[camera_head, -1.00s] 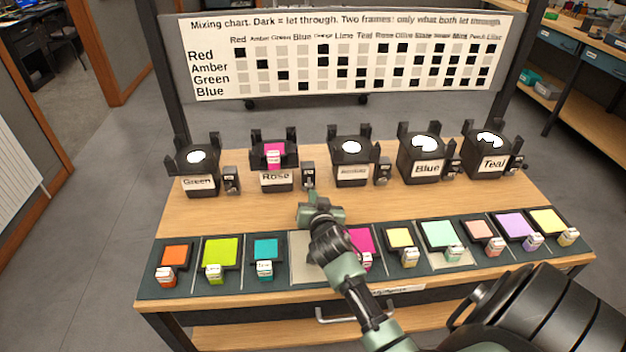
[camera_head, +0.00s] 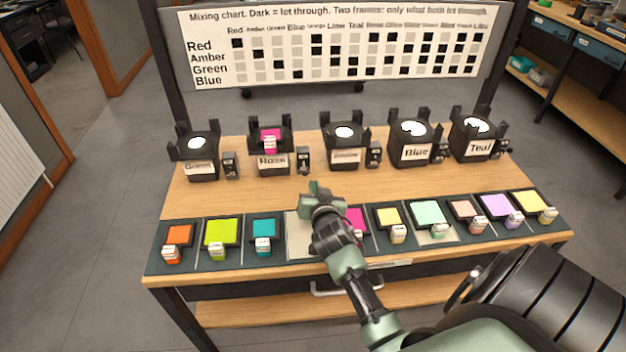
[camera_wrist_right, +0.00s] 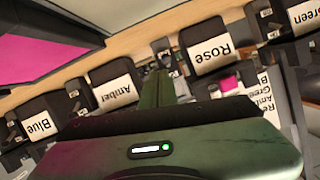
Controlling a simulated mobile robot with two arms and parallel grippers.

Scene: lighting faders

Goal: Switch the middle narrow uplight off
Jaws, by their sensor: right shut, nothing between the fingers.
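Five black uplights stand in a row: Green (camera_head: 200,158), Rose (camera_head: 272,158), a middle one (camera_head: 344,155) whose label is too small to read in the head view, Blue (camera_head: 413,150) and Teal (camera_head: 474,143). The wrist view shows an Amber label (camera_wrist_right: 115,88) beside Rose (camera_wrist_right: 209,50). A small switch box stands right of each uplight, including Rose's switch (camera_head: 303,160) and the middle one's switch (camera_head: 374,154). My right gripper (camera_head: 312,187) is shut and empty, in front of Rose's switch and apart from it. My left gripper is not in view.
A tray with coloured filter frames lies along the front edge, including orange (camera_head: 178,236), lime (camera_head: 222,233) and teal (camera_head: 264,230). A magenta frame (camera_head: 269,138) sits on Rose. The mixing chart (camera_head: 210,75) stands behind. Bare wood (camera_head: 225,195) separates uplights and tray.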

